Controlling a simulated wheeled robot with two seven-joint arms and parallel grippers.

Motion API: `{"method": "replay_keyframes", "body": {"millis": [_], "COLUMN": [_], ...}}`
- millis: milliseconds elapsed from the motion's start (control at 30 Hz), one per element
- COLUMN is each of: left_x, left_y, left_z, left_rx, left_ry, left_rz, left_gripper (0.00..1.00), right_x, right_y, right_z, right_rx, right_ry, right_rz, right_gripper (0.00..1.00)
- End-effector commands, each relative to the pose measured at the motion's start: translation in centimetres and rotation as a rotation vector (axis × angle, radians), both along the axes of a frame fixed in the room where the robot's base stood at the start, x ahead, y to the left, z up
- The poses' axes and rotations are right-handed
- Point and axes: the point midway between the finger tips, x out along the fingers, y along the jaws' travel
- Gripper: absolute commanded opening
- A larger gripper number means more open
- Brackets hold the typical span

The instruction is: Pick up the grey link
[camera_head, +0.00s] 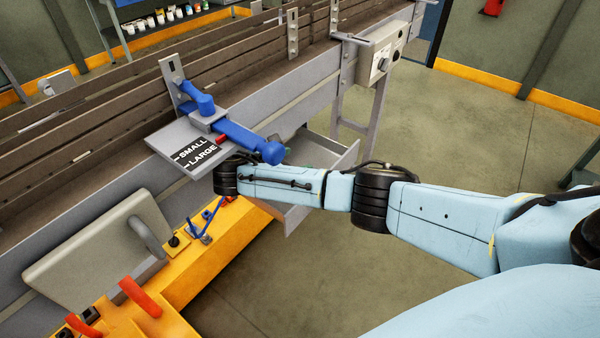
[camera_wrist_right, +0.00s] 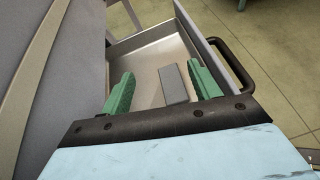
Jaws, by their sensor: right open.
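The grey link (camera_wrist_right: 174,84) is a small flat dark-grey bar. In the right wrist view it lies on the floor of an open metal drawer (camera_wrist_right: 150,46). My right gripper (camera_wrist_right: 163,88) has its two green fingers spread wide over the drawer, one on each side of the link in the picture. The fingers look apart from the link, and nothing is held. Their height above it is hard to tell. In the head view my right arm reaches over the drawer (camera_head: 338,165) and hides the link. My left gripper is out of view.
A conveyor with brown rails (camera_head: 110,95) runs along the left. A SMALL/LARGE plate (camera_head: 165,140) with a blue lever (camera_head: 240,138) juts out near my right wrist. The drawer has a black handle (camera_wrist_right: 235,65). A yellow bench (camera_head: 215,245) with red handles stands below.

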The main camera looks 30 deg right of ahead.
Motion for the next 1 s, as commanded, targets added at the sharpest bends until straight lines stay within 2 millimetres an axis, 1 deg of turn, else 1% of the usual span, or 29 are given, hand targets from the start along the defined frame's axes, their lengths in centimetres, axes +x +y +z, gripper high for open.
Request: {"method": "replay_keyframes", "body": {"millis": [33, 100, 167, 233, 333, 500, 600, 833, 1000], "left_x": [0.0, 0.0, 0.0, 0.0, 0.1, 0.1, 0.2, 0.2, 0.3], "left_y": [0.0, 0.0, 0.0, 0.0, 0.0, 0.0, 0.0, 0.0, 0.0], "left_z": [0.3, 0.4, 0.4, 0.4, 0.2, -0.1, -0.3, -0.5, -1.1], "left_rx": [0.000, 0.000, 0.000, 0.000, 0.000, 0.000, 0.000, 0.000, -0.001], "left_ry": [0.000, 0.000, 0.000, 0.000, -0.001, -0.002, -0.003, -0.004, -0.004], "left_rz": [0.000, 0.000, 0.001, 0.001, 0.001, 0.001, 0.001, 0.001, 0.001], "left_gripper": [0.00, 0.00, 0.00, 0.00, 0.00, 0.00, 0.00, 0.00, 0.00], "right_x": [-0.8, -1.7, -2.1, -2.2, -1.8, -0.8, -0.3, 0.2, 0.6], "right_y": [1.8, 3.4, 4.0, 4.0, 2.6, -0.3, -1.5, -2.9, -5.0], "right_z": [-0.3, -0.8, -1.1, -1.5, -2.2, -3.5, -4.1, -4.9, -6.5], "right_rx": [-0.021, -0.041, -0.053, -0.062, -0.065, -0.064, -0.063, -0.061, -0.063], "right_ry": [0.026, 0.049, 0.060, 0.068, 0.071, 0.069, 0.069, 0.069, 0.069], "right_rz": [0.036, 0.067, 0.084, 0.092, 0.093, 0.092, 0.094, 0.094, 0.091], "right_gripper": [0.62, 0.62, 0.62, 0.62, 0.62, 0.62, 0.62, 0.62, 0.62]}}
